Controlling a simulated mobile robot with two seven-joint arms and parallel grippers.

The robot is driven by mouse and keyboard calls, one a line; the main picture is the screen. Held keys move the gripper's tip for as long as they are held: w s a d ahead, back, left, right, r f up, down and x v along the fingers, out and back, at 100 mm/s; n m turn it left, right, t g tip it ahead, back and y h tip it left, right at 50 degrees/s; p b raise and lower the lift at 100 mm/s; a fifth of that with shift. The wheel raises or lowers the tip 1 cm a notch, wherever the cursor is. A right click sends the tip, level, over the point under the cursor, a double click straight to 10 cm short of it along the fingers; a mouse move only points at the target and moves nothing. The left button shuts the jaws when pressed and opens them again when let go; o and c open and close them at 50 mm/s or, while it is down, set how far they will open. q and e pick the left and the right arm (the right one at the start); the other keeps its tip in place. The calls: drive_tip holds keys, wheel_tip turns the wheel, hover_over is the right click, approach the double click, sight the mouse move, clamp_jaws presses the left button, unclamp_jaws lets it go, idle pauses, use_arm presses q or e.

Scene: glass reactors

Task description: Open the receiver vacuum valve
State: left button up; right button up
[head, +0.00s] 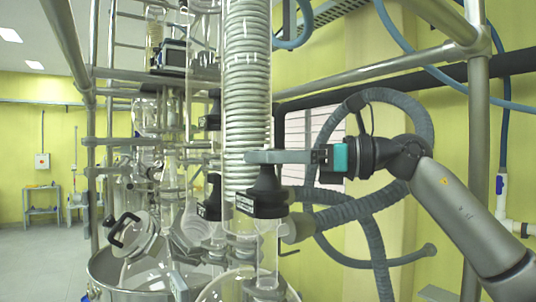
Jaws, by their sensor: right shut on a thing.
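The receiver vacuum valve appears to be the black fitting (264,193) with a tapered neck, near the middle of the head view, in front of the coiled glass column. A flat grey lever (280,157) lies level across the top of its neck and points right. My right gripper (322,157), coming in from the right, is shut on the lever's right end. My left gripper is not in view.
The tall glass column (247,80) with a grey coil stands directly behind the valve. Glass vessels and clamps crowd the left side. A metal frame post (478,130) stands at right, beside my right arm. A grey corrugated hose (375,240) loops behind my right gripper.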

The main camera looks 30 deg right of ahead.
drive_tip(key=n+g+y+p, duration=0.1)
drive_tip(key=g, duration=0.1)
drive_tip(key=n+g+y+p, duration=0.1)
drive_tip(key=g+p, duration=0.1)
drive_tip(key=n+g+y+p, duration=0.1)
drive_tip(key=n+g+p, duration=0.1)
drive_tip(key=shift+w+r, duration=0.1)
drive_tip(key=shift+r, duration=0.15)
drive_tip(key=shift+n+g+y+p, duration=0.3)
drive_tip(key=shift+n+g+p, duration=0.3)
drive_tip(key=shift+g+p, duration=0.15)
drive_tip(key=shift+f+n+g+p, duration=0.25)
drive_tip(key=shift+n+g+p, duration=0.05)
drive_tip(key=shift+g+p, duration=0.1)
drive_tip(key=o, duration=1.1)
drive_tip(key=d, duration=0.2)
drive_tip(key=s+d+p, duration=0.1)
drive_tip(key=d, duration=0.2)
drive_tip(key=d+p, duration=0.1)
drive_tip(key=d, duration=0.2)
drive_tip(key=shift+s, duration=0.3)
